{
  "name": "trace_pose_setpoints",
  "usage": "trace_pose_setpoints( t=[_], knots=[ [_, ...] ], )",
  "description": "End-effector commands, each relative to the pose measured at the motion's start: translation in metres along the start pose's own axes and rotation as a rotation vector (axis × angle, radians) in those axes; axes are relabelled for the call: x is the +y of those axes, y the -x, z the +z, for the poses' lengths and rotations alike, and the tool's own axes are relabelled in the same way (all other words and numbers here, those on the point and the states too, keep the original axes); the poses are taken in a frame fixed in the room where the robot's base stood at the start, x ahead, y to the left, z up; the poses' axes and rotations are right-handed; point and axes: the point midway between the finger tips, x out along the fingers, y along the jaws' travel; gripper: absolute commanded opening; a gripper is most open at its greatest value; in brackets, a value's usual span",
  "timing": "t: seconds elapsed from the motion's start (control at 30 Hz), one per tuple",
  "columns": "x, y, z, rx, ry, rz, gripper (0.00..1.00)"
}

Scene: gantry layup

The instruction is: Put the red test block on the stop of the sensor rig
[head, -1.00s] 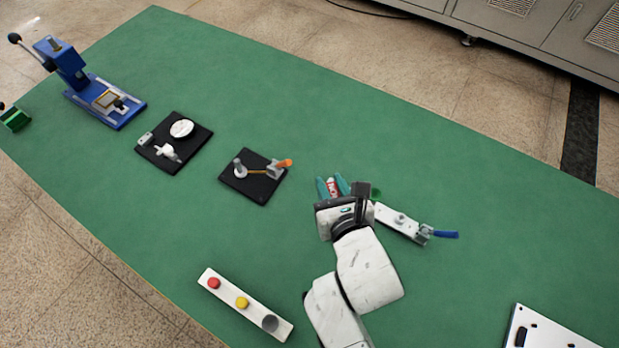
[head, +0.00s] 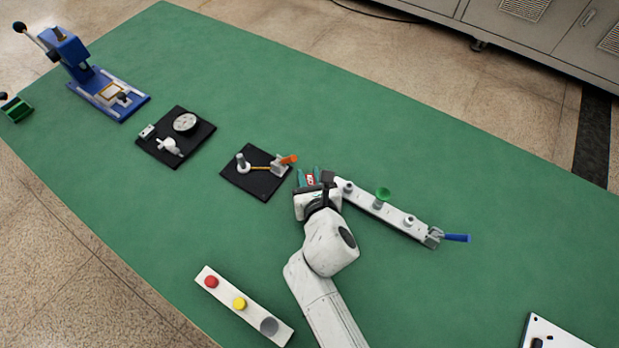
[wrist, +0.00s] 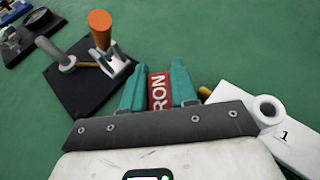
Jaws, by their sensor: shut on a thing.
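My gripper (head: 309,175) has teal fingers shut on the red test block (wrist: 159,93), which shows white lettering reading "RON". The fingers cover both sides of the block. They are between the black plate (head: 240,181) and the left end of a long white rail (head: 390,213). The black plate has a grey post (wrist: 62,58), a thin brass rod and an orange-topped fixture (wrist: 101,30). I cannot tell for certain which is the sensor rig, or which part is its stop.
A black plate with a white dial (head: 185,122) and a blue lever press (head: 110,97) stand further left. A button strip (head: 225,289) with red, yellow and grey buttons lies in front. A white panel (head: 560,335) is at bottom right. Green table behind the rail is clear.

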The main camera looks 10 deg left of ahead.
Motion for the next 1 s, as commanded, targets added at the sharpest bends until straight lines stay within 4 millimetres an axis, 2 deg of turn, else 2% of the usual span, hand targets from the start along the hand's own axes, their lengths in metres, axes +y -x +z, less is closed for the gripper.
trace_pose_setpoints(
  t=[0.37,0.4,0.63,0.93,1.0],
  knots=[
    [0.0,-0.0014,-0.0018,-0.004,0.0,0.001,0.0],
    [0.0,-0.0009,-0.0018,-0.002,0.0,0.0,0.31],
    [0.0,-0.0009,-0.0019,-0.001,0.0,0.0,0.53],
    [0.0001,0.0008,0.0021,-0.002,0.0,0.0,0.53],
    [0.0,0.007,0.0002,0.001,0.0,0.0,0.53]
  ],
)
